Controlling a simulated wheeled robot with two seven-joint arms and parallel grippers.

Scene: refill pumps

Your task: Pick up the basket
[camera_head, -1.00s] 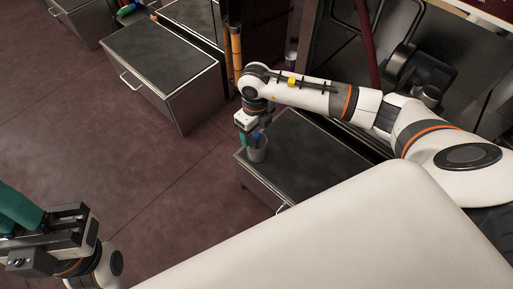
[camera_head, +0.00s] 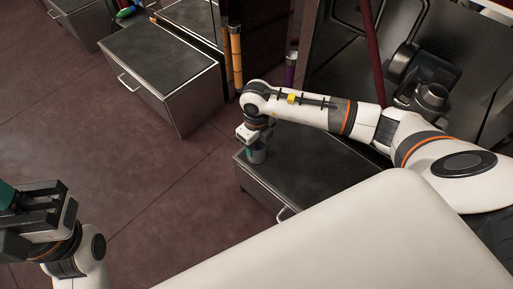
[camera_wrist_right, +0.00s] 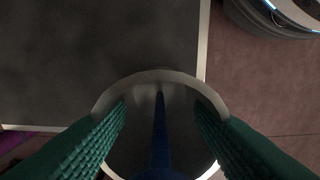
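The basket (camera_head: 257,156) is a small grey, cup-like round container standing on the near corner of a low dark-topped cabinet. In the right wrist view, its pale round rim (camera_wrist_right: 160,75) shows from above, with a blue upright bar (camera_wrist_right: 160,135) across its middle. My right gripper (camera_head: 256,146) is down at the basket. Its two green ridged fingers (camera_wrist_right: 160,112) are apart, one on each side of the blue bar, with their tips within the rim. My left gripper (camera_head: 12,207) is at the left edge, away from the basket, its fingers mostly cut off.
The low cabinet (camera_head: 310,160) under the basket has a bare dark top and a front handle. Another low cabinet (camera_head: 160,65) stands at the upper left. Orange-brown upright poles (camera_head: 236,55) stand behind. Red-brown floor (camera_head: 150,190) lies open between the cabinets and my left arm.

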